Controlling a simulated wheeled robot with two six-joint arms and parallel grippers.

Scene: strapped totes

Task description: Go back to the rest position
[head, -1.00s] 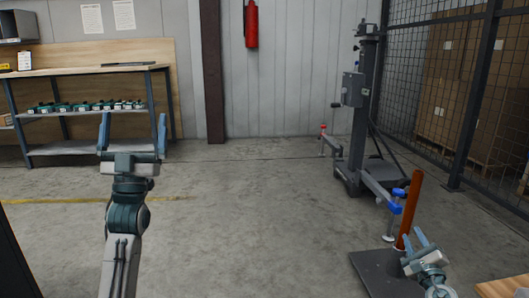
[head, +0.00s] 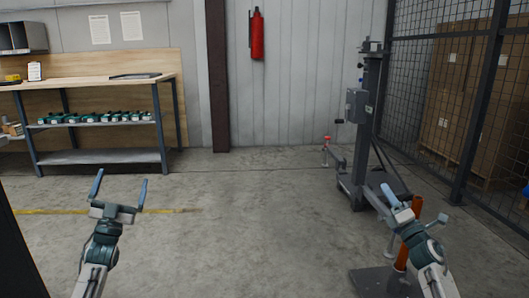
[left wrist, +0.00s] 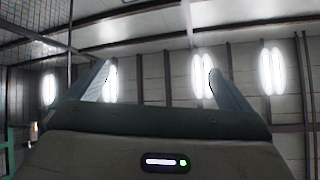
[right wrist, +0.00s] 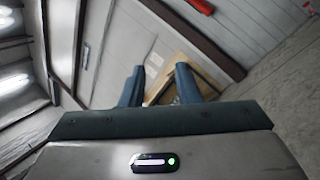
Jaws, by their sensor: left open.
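My left gripper (head: 120,178) is raised over the bare floor at the left of the head view. Its two fingers are wide apart and point up, with nothing between them; the left wrist view (left wrist: 158,78) shows the same gap. My right gripper (head: 402,202) is at the right of the head view, in front of the orange post. In the right wrist view (right wrist: 160,82) its fingers stand partly apart, with a narrower gap and nothing held.
An orange post (head: 414,207) on a dark base plate (head: 375,284) stands close to my right arm. Behind it is a grey lifting stand (head: 359,152). A workbench (head: 95,84) stands at the back left, a mesh fence (head: 430,95) at the right. The middle floor is clear.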

